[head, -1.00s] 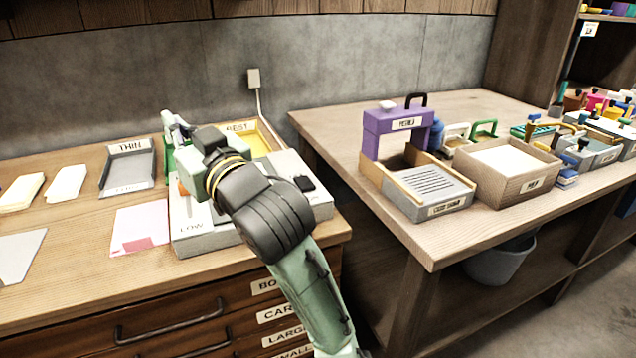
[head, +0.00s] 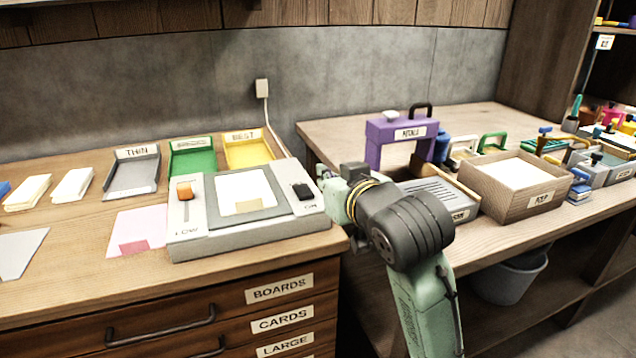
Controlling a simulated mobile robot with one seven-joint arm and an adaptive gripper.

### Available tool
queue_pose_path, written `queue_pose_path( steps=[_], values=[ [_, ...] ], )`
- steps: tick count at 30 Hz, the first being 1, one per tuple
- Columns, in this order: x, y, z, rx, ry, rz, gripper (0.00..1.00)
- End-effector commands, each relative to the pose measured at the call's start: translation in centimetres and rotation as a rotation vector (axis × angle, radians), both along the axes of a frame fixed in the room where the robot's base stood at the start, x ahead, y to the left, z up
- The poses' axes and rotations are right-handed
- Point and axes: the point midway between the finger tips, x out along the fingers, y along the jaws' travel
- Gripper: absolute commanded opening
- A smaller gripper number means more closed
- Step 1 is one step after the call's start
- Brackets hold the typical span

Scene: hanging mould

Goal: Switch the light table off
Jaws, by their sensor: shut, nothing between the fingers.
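The light table (head: 215,243) is a grey box on the left wooden bench, in the head view. A pale sheet (head: 262,184) lies on its panel, which looks bright. A black rocker switch (head: 302,191) sits at its right, beside a small label that seems to read ON. An orange slider knob (head: 184,190) is at its left, above the word LOW. My gripper (head: 325,178) is shut and empty, just right of the light table's right edge and close to the switch. Its fingertips are small and partly hidden by my wrist. I cannot tell whether it touches the table.
Behind the light table stand a green tray (head: 193,160) and a yellow tray (head: 262,150); a grey tray (head: 131,178) is further left. A cable runs up to a wall socket (head: 262,88). The right bench holds a purple press (head: 374,143) and a wooden box (head: 500,203).

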Motion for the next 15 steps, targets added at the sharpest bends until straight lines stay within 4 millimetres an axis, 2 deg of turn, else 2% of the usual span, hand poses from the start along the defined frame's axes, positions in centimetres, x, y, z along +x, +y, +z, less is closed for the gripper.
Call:
queue_pose_path(
  steps=[5, 15],
  values=[
    [2.5, 0.9, -0.7, 0.0, 0.004, 0.003, 0.0],
    [9.1, 3.0, -2.4, 0.0, 0.003, 0.002, 0.0]
  ],
)
